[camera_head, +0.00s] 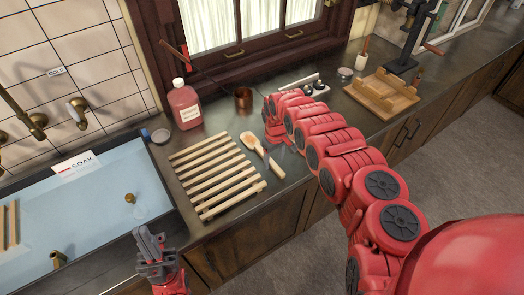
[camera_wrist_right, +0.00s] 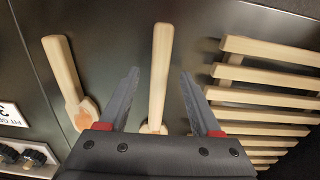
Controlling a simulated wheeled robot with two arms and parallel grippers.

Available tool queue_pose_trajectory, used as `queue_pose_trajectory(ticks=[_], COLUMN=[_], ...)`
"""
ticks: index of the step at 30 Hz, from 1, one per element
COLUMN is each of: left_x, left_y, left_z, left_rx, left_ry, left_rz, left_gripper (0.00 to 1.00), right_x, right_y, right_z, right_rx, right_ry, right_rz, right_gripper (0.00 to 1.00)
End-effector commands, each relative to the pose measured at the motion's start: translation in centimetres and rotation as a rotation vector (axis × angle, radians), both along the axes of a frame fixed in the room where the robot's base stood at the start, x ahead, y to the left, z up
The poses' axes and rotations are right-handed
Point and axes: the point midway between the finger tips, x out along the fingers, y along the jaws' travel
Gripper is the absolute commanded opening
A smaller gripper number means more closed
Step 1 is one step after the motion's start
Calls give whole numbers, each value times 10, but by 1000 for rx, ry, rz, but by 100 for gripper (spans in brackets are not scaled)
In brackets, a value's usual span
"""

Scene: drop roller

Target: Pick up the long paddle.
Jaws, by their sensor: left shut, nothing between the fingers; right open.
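A pale wooden paddle (camera_head: 274,167) lies on the dark counter just right of the slatted rack, its rounded head toward the window. It also shows in the right wrist view (camera_wrist_right: 161,60), its handle between my fingers and its head mostly hidden by the gripper body. A second wooden paddle (camera_wrist_right: 63,70) with an orange-brown stain on its head lies to the left there; my right arm hides it in the head view. My right gripper (camera_head: 273,150) is open around the first paddle's handle, not closed on it. My left gripper (camera_head: 150,240) is shut and empty near the counter's front edge.
The slatted wooden rack (camera_head: 215,173) lies close beside the paddle. A pink bottle (camera_head: 184,105) and a copper cup (camera_head: 243,99) stand behind. A water-filled sink (camera_head: 90,215) is at left. A wooden base with a black press (camera_head: 382,95) stands at the back right.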

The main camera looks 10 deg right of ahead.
Motion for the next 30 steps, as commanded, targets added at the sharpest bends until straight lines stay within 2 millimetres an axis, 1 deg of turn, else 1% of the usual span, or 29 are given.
queue_pose_trajectory(ticks=[1, 5, 14, 15, 17, 18, 20, 21, 25, 26, 30], left_x=[0, 0, 0, 0, 0, 0, 0, 0, 0, 0, 0], left_y=[0, 0, 0, 0, 0, 0, 0, 0, 0, 0, 0], left_z=[1, 2, 2, 2, 2, 2, 2, 2, 2, 2, 2], left_rx=[0, 0, 0, 0, 0, 0, 0, 0, 0, 0, 0], left_ry=[1, 1, 0, 0, 0, 1, 0, 0, 0, 0, 0], left_rz=[0, 0, 0, 0, 0, 0, 0, 0, 0, 0, 0], left_gripper=[0, 0, 0, 0, 0, 0, 0, 0, 0, 0, 0], right_x=[1, 0, 1, 1, 1, 1, 1, 1, 1, 1, 1], right_y=[3, 1, 0, 0, 0, 0, 0, 0, 0, 0, 0], right_z=[-4, -14, -16, -16, -16, -16, -16, -16, -16, -16, -16], right_rx=[2, 1, -3, -3, -3, -2, -2, -2, -2, -2, -2], right_ry=[-3, 0, -4, -4, -3, -3, -3, -3, -3, -3, -3], right_rz=[3, 0, 0, 0, 0, 0, 0, 0, 0, 0, 0], right_gripper=[65, 65, 65, 63, 52, 45, 34, 27, 4, 0, 0])
